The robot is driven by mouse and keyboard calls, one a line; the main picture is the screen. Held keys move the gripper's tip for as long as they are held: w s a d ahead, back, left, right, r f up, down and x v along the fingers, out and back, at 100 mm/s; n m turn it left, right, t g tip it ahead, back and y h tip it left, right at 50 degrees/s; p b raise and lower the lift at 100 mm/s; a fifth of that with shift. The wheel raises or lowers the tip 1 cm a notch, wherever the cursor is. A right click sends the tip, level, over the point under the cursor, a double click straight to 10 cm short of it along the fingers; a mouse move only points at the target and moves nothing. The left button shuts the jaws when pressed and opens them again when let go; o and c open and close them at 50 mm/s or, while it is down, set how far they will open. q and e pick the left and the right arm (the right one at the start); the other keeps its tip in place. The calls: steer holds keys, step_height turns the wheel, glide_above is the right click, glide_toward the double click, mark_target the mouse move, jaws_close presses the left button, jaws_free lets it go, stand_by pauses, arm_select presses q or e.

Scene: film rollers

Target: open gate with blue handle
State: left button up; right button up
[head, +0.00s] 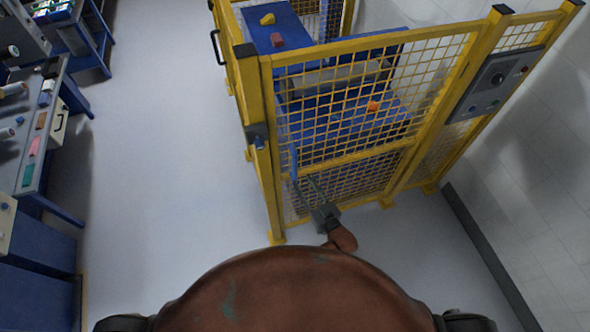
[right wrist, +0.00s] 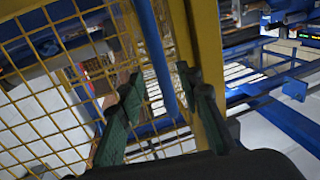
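The gate (head: 345,125) is a yellow frame with wire mesh and looks closed. Its blue handle (head: 293,160) is an upright bar near the gate's left post. In the right wrist view the handle (right wrist: 158,50) runs down from the top beside a yellow post. My right gripper (head: 306,184) is at the lower part of the handle. In the right wrist view its two green fingers (right wrist: 162,92) are spread apart, with the blue bar showing between them. I cannot tell whether either finger touches it. My left gripper is not in view.
Inside the fence stand blue tables (head: 355,118) with small orange, yellow and reddish objects. A control panel (head: 497,83) is on the fence at right, near a white wall. Workbenches (head: 38,120) line the left side. The floor (head: 160,150) between them is clear.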

mark_target(296, 172)
steer(key=x, duration=0.6)
steer(key=shift+w+a, duration=0.25)
steer(key=shift+w, duration=0.15)
steer(key=shift+w+f, duration=0.1)
steer(key=shift+w, duration=0.05)
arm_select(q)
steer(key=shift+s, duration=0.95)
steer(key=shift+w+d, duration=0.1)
arm_select(e)
steer(key=shift+c, duration=0.5)
jaws_close()
